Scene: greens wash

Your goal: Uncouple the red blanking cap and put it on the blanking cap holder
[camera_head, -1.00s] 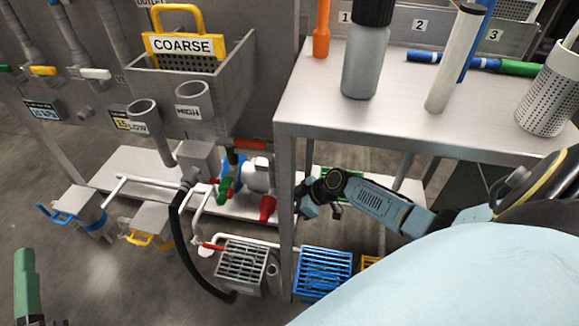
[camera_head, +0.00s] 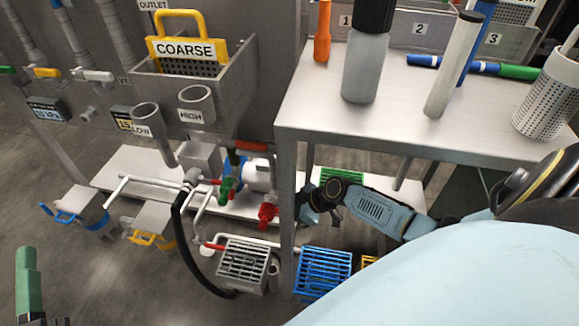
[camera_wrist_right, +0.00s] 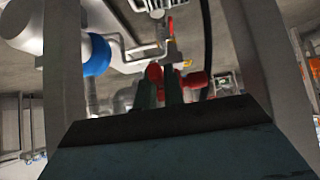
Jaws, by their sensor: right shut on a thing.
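The red blanking cap (camera_head: 268,213) shows low beside the front table leg, below and right of a white cylindrical fitting with a blue band. Red parts also show at the fingertips in the right wrist view (camera_wrist_right: 194,81). My right gripper (camera_head: 304,208) reaches in from the right below the tabletop. Its tips are partly hidden behind the table leg. In the wrist view its narrow dark fingers (camera_wrist_right: 160,92) are shut on the red cap. I cannot tell whether the cap is still coupled. I cannot make out the blanking cap holder.
The steel table (camera_head: 310,120) stands over my right arm, and its leg (camera_head: 287,235) is close to the gripper. A green valve (camera_head: 227,189), a black hose (camera_head: 180,235), a grey grate (camera_head: 243,260) and a blue grate (camera_head: 323,270) are near. Open floor lies at lower left.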

